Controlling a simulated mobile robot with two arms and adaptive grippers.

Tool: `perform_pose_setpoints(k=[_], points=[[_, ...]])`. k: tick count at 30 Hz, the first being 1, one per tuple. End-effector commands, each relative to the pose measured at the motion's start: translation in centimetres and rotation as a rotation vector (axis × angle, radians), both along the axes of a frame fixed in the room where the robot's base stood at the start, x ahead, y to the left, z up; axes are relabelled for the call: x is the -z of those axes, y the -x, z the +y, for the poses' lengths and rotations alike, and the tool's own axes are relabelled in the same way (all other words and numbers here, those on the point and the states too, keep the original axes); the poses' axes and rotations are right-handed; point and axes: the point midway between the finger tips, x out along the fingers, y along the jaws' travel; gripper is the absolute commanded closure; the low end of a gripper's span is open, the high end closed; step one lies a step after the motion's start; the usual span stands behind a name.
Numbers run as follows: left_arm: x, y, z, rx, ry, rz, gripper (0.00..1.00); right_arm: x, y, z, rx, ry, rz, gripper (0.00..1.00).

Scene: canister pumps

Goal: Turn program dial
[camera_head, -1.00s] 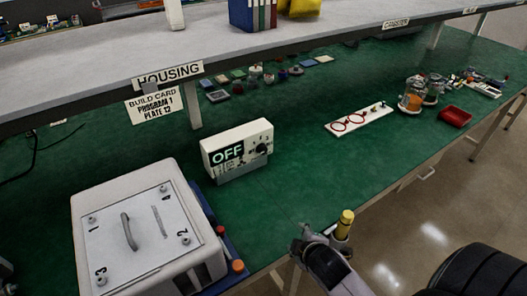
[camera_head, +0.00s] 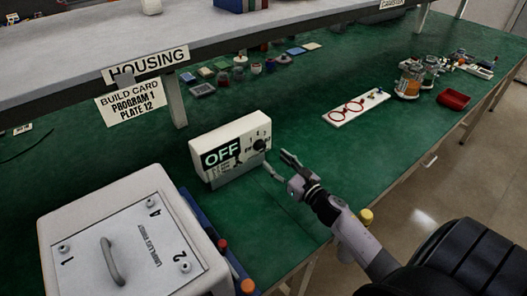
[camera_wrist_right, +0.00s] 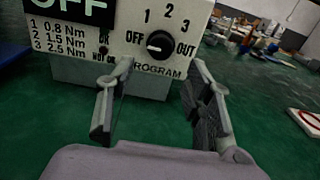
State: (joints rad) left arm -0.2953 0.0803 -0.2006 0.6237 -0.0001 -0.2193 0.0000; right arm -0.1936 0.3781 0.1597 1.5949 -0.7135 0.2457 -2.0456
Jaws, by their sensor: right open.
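The program box (camera_head: 228,148) is a white controller on the green bench, with a display reading OFF. Its black round program dial (camera_head: 260,145) is on the right of the front face. In the right wrist view the dial (camera_wrist_right: 160,43) has OFF, 1, 2, 3 and OUT around it, and its white mark points towards OFF. My right gripper (camera_head: 277,162) is open and empty just in front of the dial. In the wrist view its two fingers (camera_wrist_right: 160,85) stand below and either side of the dial, apart from it. My left gripper is not in view.
A build card (camera_head: 131,101) on the shelf reads PROGRAM 1, PLATE 12. A white housing with a handled plate (camera_head: 110,262) stands at the front left. A white board with red rings (camera_head: 355,106), jars and a red tray (camera_head: 453,99) lie to the right. Bench between is clear.

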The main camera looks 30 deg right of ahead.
Motion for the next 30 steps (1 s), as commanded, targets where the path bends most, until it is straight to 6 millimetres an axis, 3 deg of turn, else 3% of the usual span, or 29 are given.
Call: perform_pose_setpoints(k=[5, 12, 22, 30], points=[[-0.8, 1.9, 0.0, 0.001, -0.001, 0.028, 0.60, -0.4, -3.1, 0.2, 0.002, -0.005, -0.002, 0.53], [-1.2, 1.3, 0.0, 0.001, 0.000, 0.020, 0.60, -0.2, -5.7, 0.5, 0.001, -0.006, -0.002, 0.53], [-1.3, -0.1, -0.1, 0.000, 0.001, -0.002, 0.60, -0.1, -6.0, 0.5, 0.001, -0.006, -0.001, 0.53], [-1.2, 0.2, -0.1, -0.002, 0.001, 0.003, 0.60, -0.1, -6.0, 0.5, 0.002, -0.006, -0.001, 0.71]])
